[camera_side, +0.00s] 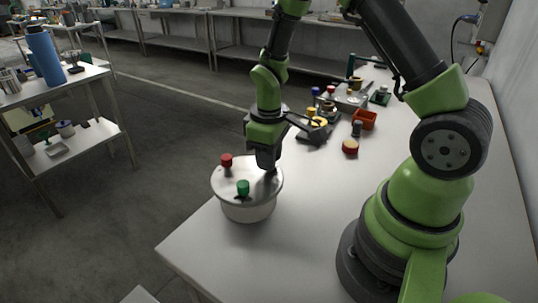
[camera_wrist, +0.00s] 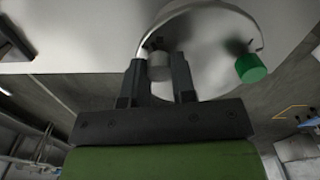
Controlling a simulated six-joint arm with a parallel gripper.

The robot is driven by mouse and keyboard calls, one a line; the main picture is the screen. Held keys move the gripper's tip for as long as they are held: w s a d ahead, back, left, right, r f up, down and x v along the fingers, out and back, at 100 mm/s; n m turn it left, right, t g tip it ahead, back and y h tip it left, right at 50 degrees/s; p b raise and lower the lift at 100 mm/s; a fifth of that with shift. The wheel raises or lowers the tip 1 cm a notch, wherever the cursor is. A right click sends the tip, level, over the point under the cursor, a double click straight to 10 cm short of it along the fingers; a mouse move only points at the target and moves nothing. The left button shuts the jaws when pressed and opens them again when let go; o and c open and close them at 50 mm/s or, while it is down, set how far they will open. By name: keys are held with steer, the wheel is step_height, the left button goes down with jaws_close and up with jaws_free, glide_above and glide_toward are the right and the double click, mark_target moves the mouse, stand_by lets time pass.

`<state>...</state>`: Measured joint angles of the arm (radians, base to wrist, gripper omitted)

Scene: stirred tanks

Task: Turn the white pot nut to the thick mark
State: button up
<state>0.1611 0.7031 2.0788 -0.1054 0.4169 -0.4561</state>
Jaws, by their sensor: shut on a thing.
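A white pot (camera_side: 248,207) with a pale metal lid (camera_side: 230,180) stands near the table's front left corner. The lid carries a red knob (camera_side: 227,160) and a green knob (camera_side: 243,188); the green knob also shows in the wrist view (camera_wrist: 251,68). My gripper (camera_side: 268,165) points down over the lid's right side. In the wrist view my gripper (camera_wrist: 160,75) has its two fingers closed around the white nut (camera_wrist: 159,62). In the side view the gripper hides the nut. I cannot make out the thick mark.
An orange-red open box (camera_side: 364,119), a red and yellow round piece (camera_side: 350,147) and several small parts stand farther back on the table. A black stand with yellow parts (camera_side: 316,128) is behind the gripper. The table (camera_side: 290,235) is bare between the pot and my base.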

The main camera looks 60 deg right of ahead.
steer(key=m, duration=0.4)
steer(key=shift+w+m, duration=0.1)
steer(key=shift+m, duration=0.3)
stand_by(0.4)
steer(key=o, duration=0.9)
step_height(320, 180, up, 9)
steer(key=shift+r, duration=0.5)
